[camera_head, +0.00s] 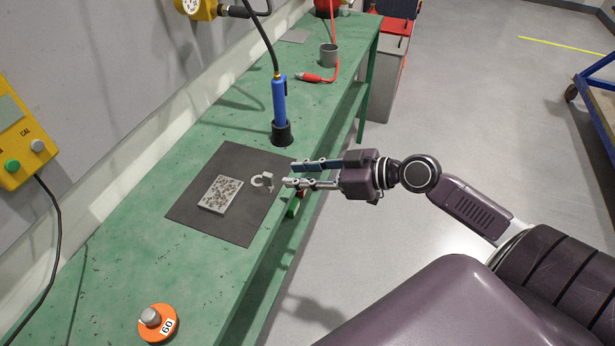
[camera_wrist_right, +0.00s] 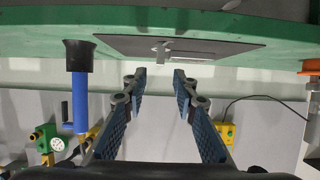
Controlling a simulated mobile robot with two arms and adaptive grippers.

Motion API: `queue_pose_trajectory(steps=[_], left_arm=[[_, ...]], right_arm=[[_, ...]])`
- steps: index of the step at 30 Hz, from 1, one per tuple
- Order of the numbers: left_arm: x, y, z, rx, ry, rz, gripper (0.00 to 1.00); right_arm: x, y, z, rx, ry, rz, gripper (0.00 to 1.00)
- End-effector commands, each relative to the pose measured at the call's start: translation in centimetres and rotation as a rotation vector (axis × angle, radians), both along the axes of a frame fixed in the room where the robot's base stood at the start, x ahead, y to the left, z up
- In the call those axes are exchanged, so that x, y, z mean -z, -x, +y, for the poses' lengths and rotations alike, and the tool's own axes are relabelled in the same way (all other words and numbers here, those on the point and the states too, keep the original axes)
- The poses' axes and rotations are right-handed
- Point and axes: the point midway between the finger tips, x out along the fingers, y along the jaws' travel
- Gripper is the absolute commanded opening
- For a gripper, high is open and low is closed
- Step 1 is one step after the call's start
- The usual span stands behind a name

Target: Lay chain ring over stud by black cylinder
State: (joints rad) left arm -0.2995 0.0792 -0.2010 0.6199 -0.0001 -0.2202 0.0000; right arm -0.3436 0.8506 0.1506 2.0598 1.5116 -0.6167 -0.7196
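A small pale grey piece with a ring-shaped part and an upright block (camera_head: 262,181) sits on the dark mat (camera_head: 234,228); I cannot tell whether it is the chain ring or holds the stud. It also shows in the right wrist view (camera_wrist_right: 162,47). A black cylinder (camera_head: 281,134) stands by the mat's far corner with a blue handle (camera_head: 279,98) upright in it. My right gripper (camera_head: 290,174) is open and empty, just right of the grey piece at the bench's front edge. No chain is clearly visible. My left gripper is out of view.
A speckled plate (camera_head: 220,194) lies on the mat left of the grey piece. The green bench (camera_head: 190,136) carries an orange disc marked 60 (camera_head: 160,325) at the near end.

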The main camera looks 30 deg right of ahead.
Motion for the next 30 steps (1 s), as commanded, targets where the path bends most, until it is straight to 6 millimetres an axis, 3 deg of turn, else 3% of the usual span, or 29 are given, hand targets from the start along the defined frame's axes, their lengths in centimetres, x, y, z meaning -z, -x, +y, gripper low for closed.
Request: queue_pose_trajectory(steps=[6,15,19,20,23,26,30], left_arm=[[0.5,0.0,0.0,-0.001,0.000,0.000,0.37],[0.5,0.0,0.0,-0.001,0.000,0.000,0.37],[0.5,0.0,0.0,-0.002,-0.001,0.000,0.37],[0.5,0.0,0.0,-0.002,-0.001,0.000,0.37],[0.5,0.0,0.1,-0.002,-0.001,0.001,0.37],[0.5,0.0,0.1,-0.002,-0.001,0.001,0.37],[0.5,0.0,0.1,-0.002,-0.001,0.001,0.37]], right_arm=[[-0.6,1.3,-0.9,-0.002,0.000,0.001,0.26],[-0.9,1.6,-1.2,-0.002,0.000,0.000,0.26],[0.6,1.2,-2.3,0.037,0.001,0.018,0.26],[1.5,0.9,-3.1,0.060,0.004,0.030,0.26],[6.8,0.4,-6.7,0.183,0.015,0.099,0.26],[14.9,1.1,-11.1,0.337,0.042,0.204,0.26],[27.3,5.5,-14.9,0.516,0.102,0.377,0.26]])
